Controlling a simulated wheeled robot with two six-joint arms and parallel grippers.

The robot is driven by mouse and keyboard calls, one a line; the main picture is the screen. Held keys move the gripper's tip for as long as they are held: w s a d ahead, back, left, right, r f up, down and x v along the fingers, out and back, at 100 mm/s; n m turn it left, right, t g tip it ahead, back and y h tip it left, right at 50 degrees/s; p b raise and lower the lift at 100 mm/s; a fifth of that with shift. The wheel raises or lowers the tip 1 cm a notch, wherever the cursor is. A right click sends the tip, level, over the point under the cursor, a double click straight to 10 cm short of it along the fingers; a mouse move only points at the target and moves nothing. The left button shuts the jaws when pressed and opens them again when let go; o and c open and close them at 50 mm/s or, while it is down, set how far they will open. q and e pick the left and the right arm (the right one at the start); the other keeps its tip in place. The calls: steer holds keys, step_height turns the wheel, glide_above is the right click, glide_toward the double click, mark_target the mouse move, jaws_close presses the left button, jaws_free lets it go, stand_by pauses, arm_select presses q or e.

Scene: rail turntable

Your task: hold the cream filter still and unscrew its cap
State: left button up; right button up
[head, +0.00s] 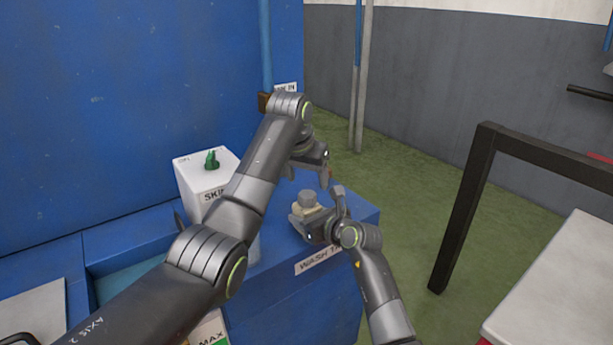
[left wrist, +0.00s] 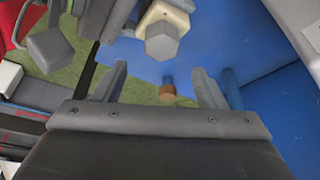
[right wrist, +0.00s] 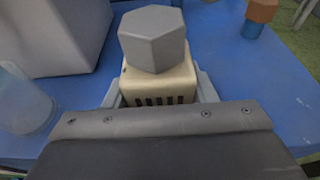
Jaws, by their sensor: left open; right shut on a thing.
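The cream filter (head: 312,213) stands on the blue bench near its right end, with its grey hexagonal cap (head: 306,197) on top. My right gripper (head: 320,212) is shut on the filter's cream body. In the right wrist view, its fingers sit on either side of the slotted filter body (right wrist: 160,86), below the cap (right wrist: 153,40). My left gripper (head: 308,176) is open and empty, above and close to the cap. In the left wrist view, the cap (left wrist: 162,42) appears beyond the open fingers, not between them.
A white box (head: 203,180) with a green knob on top stands left of the filter, partly behind my left arm. A blue pipe with a brown end (head: 264,102) runs down the blue wall. A clear container (right wrist: 20,100) stands on the bench. A dark frame (head: 465,200) stands to the right.

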mark_target(307, 194)
arm_select(q)
steer(key=shift+f, duration=0.15)
steer(key=shift+f, duration=1.85)
steer(key=shift+c, duration=0.3)
steer(key=c, duration=1.2)
steer(key=n+y, duration=0.1)
steer(key=n, duration=0.2)
steer(key=shift+d, duration=0.15)
steer(key=n+y, duration=0.1)
steer(key=n, duration=0.2)
